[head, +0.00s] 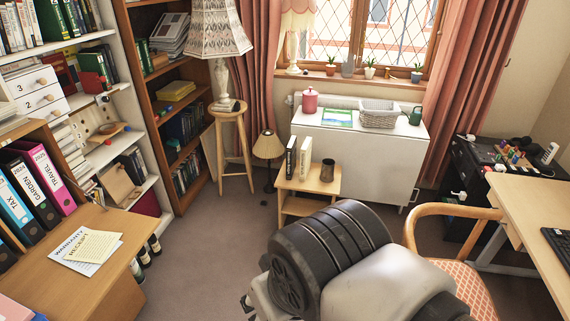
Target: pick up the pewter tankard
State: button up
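A small dark grey-brown cup (327,170) stands upright on the low wooden side table (308,184), right of two upright books. A plain grey vessel (348,66) stands on the windowsill between small plant pots. Either could be the pewter tankard; at this size I cannot tell which, and no handle shows clearly on either. My arm fills the lower middle of the view, in front of the side table and apart from both vessels. My gripper's fingers do not show.
A white cabinet (350,156) under the window holds a pink canister (310,100), a basket (379,114) and a green mug (415,115). A wooden chair (455,220) stands right of my arm. A stool (231,135) bears a lamp. Carpet (215,235) is clear left of the side table.

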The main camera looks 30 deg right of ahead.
aim_at(327, 171)
jog(key=z, duration=1.3)
jog(key=i+u, duration=0.1)
jog(key=i, duration=1.5)
jog(key=i+l+u, duration=0.15)
jog(key=i, duration=0.65)
jog(key=i+l+u, duration=0.1)
jog(key=i, duration=0.7)
